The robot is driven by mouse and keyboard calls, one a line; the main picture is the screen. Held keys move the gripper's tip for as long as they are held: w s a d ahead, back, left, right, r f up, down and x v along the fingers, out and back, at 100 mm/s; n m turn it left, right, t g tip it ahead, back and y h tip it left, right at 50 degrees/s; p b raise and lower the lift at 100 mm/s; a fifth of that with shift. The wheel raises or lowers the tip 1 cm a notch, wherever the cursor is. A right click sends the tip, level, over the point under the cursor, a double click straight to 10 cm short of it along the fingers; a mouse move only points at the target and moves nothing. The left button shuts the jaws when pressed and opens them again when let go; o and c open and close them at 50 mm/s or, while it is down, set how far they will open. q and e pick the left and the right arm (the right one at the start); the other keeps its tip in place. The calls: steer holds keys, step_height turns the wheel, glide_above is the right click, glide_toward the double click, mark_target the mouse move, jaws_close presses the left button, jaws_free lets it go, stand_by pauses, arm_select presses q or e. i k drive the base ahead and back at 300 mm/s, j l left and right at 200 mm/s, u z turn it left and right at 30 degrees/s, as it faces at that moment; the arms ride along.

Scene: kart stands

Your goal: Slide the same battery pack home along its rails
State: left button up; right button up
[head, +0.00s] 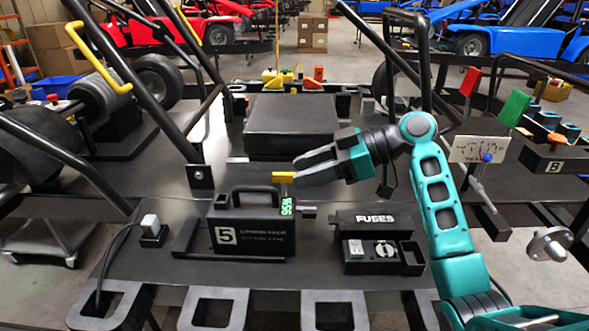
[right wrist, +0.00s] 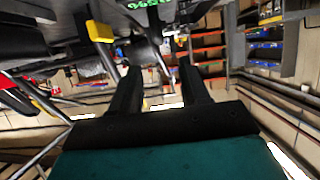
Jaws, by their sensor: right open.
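The black battery pack (head: 252,222), marked 5 with a green 95% readout, stands upright with its handle up on the deck. Dark rails (head: 186,238) show beside its base; I cannot tell how far along them it sits. A yellow tab (head: 283,177) stands just behind its right end. My right gripper (head: 298,170) is open and empty above and right of the pack, its fingertips close to the tab. In the right wrist view the fingers (right wrist: 160,80) are apart with nothing between them, and the yellow tab (right wrist: 100,31) lies outside them. My left gripper is out of view.
A FUSES box (head: 375,222) sits right of the pack. A white-topped plug (head: 150,226) with a cable stands to its left. Black kart frame bars (head: 150,90) rise at the left. A flat black box (head: 291,125) lies behind.

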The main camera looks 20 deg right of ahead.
mark_target(237, 223)
steer(key=k+j, duration=0.3)
steer(key=k, duration=0.15)
steer(key=k+j, duration=0.3)
steer(key=k, duration=0.15)
